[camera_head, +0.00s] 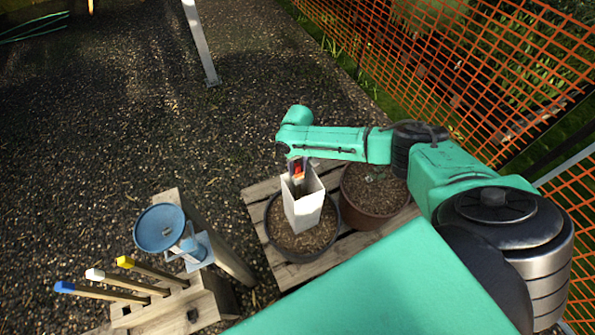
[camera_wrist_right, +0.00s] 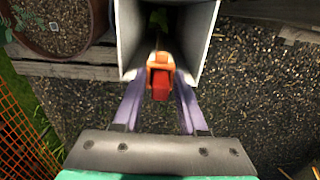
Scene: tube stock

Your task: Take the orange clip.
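The orange clip (camera_wrist_right: 160,77) shows orange and red in the right wrist view, between the fingers of my right gripper (camera_wrist_right: 160,80). The fingers lie close on both sides of the clip; I cannot tell whether they press on it. In the head view, the right gripper (camera_head: 298,172) points down at the mouth of a tall white square tube (camera_head: 303,212), with a little orange of the clip (camera_head: 297,171) showing. In the wrist view, the tube's walls (camera_wrist_right: 203,40) surround the clip's far side, and something green lies deeper inside. My left gripper is not in view.
The tube stands in a dark round pot (camera_head: 275,240) of soil on a wooden pallet (camera_head: 259,205), beside a brown pot (camera_head: 372,192). At left, a blue dish (camera_head: 159,227) and several colour-tipped sticks are near wooden blocks (camera_head: 180,308). An orange mesh fence (camera_head: 450,65) runs at right.

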